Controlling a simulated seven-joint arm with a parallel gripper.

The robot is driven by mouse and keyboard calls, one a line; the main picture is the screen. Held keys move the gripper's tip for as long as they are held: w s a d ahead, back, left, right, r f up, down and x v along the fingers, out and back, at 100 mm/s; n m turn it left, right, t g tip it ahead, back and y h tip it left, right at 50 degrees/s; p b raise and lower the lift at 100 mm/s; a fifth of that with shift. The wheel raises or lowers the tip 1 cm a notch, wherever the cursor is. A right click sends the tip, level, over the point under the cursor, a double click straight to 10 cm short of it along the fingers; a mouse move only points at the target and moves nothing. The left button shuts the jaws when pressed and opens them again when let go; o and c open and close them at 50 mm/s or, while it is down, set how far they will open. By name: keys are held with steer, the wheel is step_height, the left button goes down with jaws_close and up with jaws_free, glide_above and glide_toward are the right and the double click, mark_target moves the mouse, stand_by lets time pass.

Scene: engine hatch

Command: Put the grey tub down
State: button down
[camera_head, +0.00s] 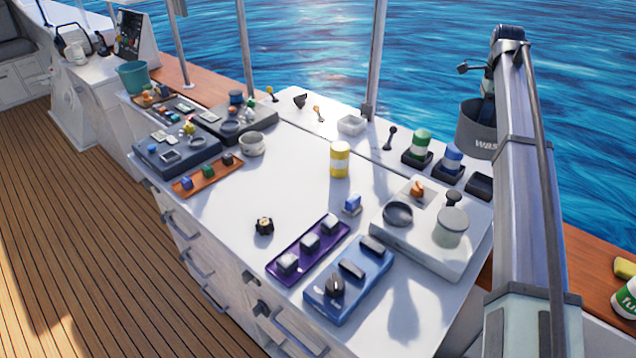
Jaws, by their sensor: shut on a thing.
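The grey tub (474,132) is at the upper right, behind my arm, with the letters "WAS" showing on its side. It looks upright, and my arm hides its right part. My gripper (487,88) points down at the tub and is shut on it; the fingertips are mostly hidden by the arm and the tub. The tub appears against the water, beyond the back right of the white counter (300,170). I cannot tell its height or whether its base touches anything.
Green (420,146) and blue (451,160) banded cans stand in dark holders just left of the tub. A pale panel (405,238) with round parts, a blue switch panel (350,282) and a yellow can (340,158) stand on the counter. Its middle has bare room.

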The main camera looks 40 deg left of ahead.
steer(key=s+a+n, duration=0.2)
steer(key=s+a, duration=0.4)
steer(key=a, duration=0.4)
steer(key=s+a+n, duration=0.2)
steer(key=s+a, duration=0.4)
steer(key=a, duration=0.4)
steer(key=s+a+n, duration=0.2)
steer(key=s+a, duration=0.4)
steer(key=a, duration=0.4)
steer(key=s+a+n+h, duration=0.1)
steer(key=s+a+n, duration=0.4)
steer(key=s+a, duration=1.8)
steer(key=shift+t, duration=0.4)
steer(key=shift+s+d+f, duration=0.35)
steer(key=shift+f, duration=2.15)
steer(key=shift+s+d+f, duration=0.35)
steer(key=shift+d+f, duration=0.05)
steer(key=shift+f, duration=2.1)
steer(key=shift+s+d+f, duration=0.35)
steer(key=shift+f, duration=2.15)
steer(key=shift+f, duration=0.1)
